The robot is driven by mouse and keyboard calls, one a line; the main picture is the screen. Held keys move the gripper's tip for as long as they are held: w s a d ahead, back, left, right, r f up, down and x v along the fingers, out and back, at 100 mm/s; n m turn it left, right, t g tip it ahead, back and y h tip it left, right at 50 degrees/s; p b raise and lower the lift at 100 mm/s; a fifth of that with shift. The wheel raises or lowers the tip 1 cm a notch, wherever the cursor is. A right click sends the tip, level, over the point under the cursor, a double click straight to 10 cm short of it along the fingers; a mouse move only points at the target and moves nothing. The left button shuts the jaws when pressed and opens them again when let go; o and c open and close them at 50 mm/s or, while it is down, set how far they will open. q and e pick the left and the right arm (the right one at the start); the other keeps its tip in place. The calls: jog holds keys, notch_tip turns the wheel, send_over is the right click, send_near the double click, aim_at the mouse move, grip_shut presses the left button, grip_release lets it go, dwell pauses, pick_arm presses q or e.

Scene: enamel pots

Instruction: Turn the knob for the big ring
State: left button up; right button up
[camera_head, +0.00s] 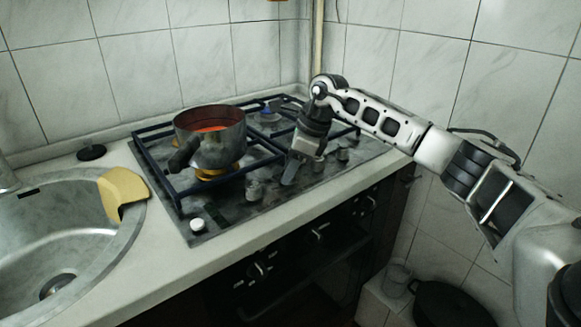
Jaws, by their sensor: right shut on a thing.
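The gas hob (225,208) is set into the counter, with a row of knobs along its front right edge. My right gripper (290,178) points down over this row and is shut; the knob between its fingers is mostly hidden. A free knob (255,189) stands left of it, and another knob (343,154) stands to its right. An enamel pot (225,150) with something red inside sits on the front left ring, its handle toward the front. A yellow-orange ring part (212,173) shows under the pot. My left gripper is not in view.
A dark grate (172,190) surrounds the rings. A white button (197,225) sits at the hob's front left corner. A steel sink (60,245) with a yellow cloth (122,190) lies left. A tiled wall (430,60) closes the right side. A dark pan (450,305) sits low at right.

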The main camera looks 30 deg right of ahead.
jog(key=o, duration=1)
jog(key=shift+r, duration=0.15)
jog(key=shift+p+v, duration=0.3)
jog(key=shift+v, duration=7.6)
